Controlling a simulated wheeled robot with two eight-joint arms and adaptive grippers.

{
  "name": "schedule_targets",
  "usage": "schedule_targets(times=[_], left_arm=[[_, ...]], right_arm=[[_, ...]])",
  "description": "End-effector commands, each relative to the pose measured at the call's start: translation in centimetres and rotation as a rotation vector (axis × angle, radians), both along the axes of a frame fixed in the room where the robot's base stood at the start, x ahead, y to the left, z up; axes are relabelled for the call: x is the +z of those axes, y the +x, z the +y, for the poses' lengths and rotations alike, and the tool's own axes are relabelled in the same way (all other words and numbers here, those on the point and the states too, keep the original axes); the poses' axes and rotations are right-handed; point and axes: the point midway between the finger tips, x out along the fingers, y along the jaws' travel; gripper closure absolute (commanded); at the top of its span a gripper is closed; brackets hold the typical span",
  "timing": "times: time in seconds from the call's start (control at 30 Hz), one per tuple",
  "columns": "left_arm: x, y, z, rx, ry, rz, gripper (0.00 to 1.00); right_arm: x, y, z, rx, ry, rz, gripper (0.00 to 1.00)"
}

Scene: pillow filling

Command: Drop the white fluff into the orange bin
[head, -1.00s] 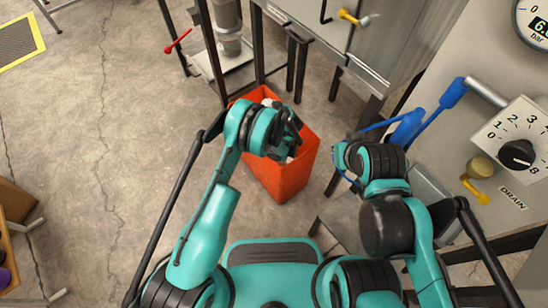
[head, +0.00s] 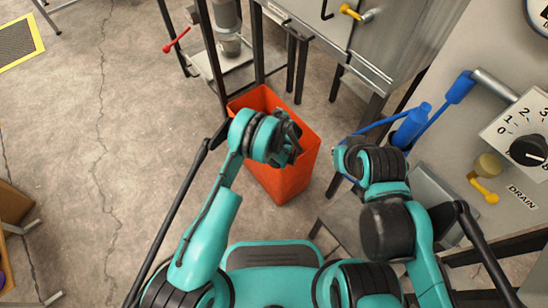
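The orange bin (head: 282,184) stands on the floor in front of me, below the grey machine. My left gripper (head: 293,150) is over the bin's opening, with the wrist covering its left part. The fingers are dark and small, and I cannot tell whether they are open or shut. No white fluff is clearly visible in the head view now; the bin's inside is partly hidden by my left arm. My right wrist (head: 372,160) is to the right of the bin, near a blue handle; its gripper fingers are hidden behind it.
A grey machine (head: 400,45) with dark legs stands behind the bin. A blue lever (head: 412,127), a dial panel (head: 525,140) and a yellow drain valve (head: 485,190) are on the right. A red lever (head: 176,41) sticks out at upper left. Open concrete floor lies to the left.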

Motion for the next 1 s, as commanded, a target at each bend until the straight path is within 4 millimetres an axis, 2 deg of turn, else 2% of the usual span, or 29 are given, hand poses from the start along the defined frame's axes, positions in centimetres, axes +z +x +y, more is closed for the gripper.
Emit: schedule_targets(times=[0.23, 0.33, 0.73, 1.0], left_arm=[[0.1, -0.1, -0.1, 0.000, 0.000, 0.000, 0.34], [0.6, -0.8, -0.4, -0.001, 0.000, 0.000, 0.34], [5.2, -7.1, -2.7, -0.001, 0.000, 0.001, 0.34], [6.7, -9.2, -3.5, -0.001, 0.001, 0.000, 0.34]], right_arm=[[0.0, 0.0, 0.0, 0.000, 0.000, 0.000, 1.00], [0.0, 0.0, 0.0, 0.000, 0.000, 0.000, 1.00], [0.0, 0.0, 0.0, 0.000, 0.000, 0.000, 1.00], [0.0, 0.0, 0.0, 0.000, 0.000, 0.000, 1.00]])
